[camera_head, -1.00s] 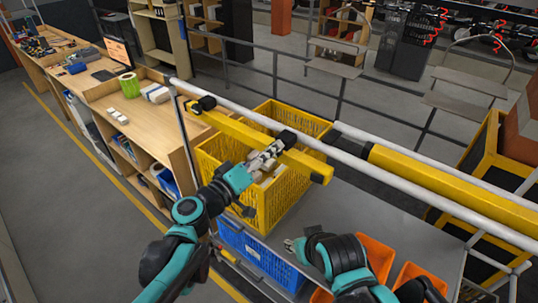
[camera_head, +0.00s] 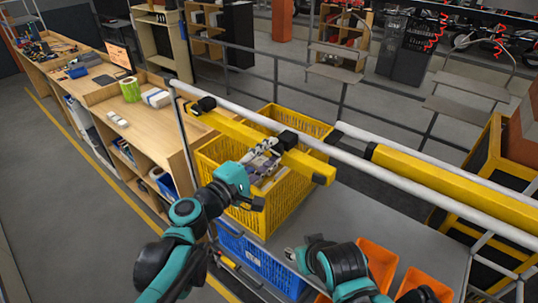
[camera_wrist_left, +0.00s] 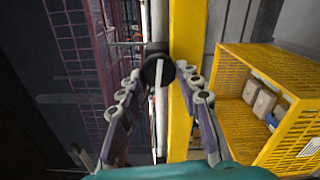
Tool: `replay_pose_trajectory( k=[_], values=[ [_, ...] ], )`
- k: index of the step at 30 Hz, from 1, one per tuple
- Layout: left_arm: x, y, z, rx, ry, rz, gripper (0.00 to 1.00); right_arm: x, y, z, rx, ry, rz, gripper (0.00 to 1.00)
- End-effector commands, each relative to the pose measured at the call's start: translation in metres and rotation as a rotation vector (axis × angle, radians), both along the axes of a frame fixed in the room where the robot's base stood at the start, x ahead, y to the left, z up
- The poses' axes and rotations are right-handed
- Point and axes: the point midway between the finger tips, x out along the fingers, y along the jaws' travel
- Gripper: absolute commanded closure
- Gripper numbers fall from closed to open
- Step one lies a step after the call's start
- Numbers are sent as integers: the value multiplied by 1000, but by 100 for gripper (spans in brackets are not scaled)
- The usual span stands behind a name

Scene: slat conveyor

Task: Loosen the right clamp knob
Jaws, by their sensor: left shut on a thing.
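A yellow beam (camera_head: 235,130) runs under a white rail, with a black clamp at each end region. The right clamp (camera_head: 288,139) is beside my left gripper (camera_head: 270,150). In the left wrist view, the round black clamp knob (camera_wrist_left: 158,70) with a pale bar lies between the fingertips of the left gripper (camera_wrist_left: 160,82). The left gripper is shut on this knob; the exact finger contact is hard to see. The left clamp (camera_head: 203,104) sits farther up the beam. My right gripper (camera_head: 291,254) is low, over the grey table, away from the beam; its finger opening is unclear.
A yellow crate (camera_head: 275,208) stands under the beam with boxes in it, and also shows in the left wrist view (camera_wrist_left: 285,68). A blue crate (camera_head: 262,262) is below. Orange bins (camera_head: 378,262) are beside my right arm.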

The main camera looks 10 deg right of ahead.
Motion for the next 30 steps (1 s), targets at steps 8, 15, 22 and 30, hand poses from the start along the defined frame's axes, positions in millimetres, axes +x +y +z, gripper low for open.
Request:
replay_pose_trajectory(
  k=[8,15,22,30],
  values=[
    [0,0,-1,-65,84,0,95,0,0,-3,0,0,0,60],
    [0,0,-1,-82,107,0,95,0,0,-3,0,0,0,60],
    [0,0,-1,-83,108,0,95,0,0,-3,0,0,0,60],
    [0,0,-1,-82,107,0,45,0,0,-3,0,0,0,60]
  ],
)
